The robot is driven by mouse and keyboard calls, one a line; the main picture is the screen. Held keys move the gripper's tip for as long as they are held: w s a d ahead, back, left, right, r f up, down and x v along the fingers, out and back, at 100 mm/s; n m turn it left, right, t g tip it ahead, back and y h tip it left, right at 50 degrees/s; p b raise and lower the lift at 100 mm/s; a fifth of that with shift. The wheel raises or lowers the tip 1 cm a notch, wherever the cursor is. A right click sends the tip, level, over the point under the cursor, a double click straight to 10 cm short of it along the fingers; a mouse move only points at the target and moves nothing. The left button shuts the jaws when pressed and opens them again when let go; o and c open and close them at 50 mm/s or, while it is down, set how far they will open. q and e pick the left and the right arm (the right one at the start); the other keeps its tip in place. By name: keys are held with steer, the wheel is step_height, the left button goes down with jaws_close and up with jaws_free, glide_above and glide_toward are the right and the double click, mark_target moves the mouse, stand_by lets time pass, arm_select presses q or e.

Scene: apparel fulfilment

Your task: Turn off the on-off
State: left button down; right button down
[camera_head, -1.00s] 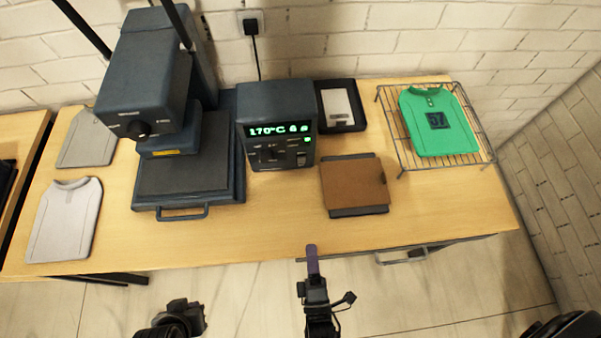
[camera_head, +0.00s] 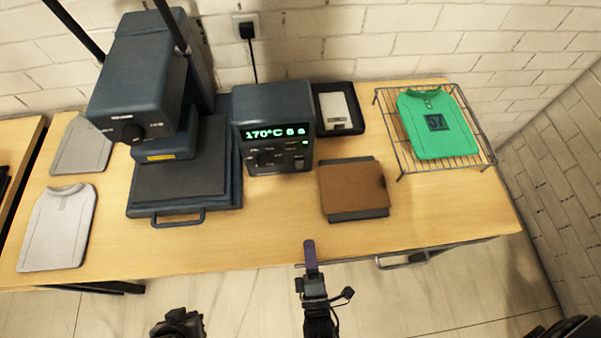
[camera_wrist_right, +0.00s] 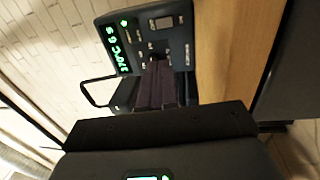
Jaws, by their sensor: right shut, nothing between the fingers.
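The dark blue control box (camera_head: 273,104) stands on the table beside the heat press. Its display (camera_head: 277,132) is lit green and reads 170°C, and a small green lamp shows below it. The switch, which looks like the on-off (camera_head: 299,162), is at the lower right of its face. It also shows in the right wrist view (camera_wrist_right: 161,22); its position is unclear. My right gripper (camera_head: 310,252), with purple fingers, is shut and empty at the table's front edge, apart from the box. Its fingers (camera_wrist_right: 156,85) overlap part of the box face in the wrist view. My left gripper (camera_head: 178,325) is partly visible at the bottom edge.
The heat press (camera_head: 153,85) stands left of the box. Grey shirts (camera_head: 58,228) lie at the left. A brown pad (camera_head: 352,189) lies front right of the box, with a black tray (camera_head: 338,124) behind. A green shirt (camera_head: 437,140) lies on a wire rack (camera_head: 398,158). Table in front is clear.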

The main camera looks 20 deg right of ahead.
mark_target(299, 164)
steer(key=b+x, duration=0.1)
steer(key=x, duration=2)
steer(key=shift+w+r+b, duration=0.1)
steer(key=shift+b, duration=0.3)
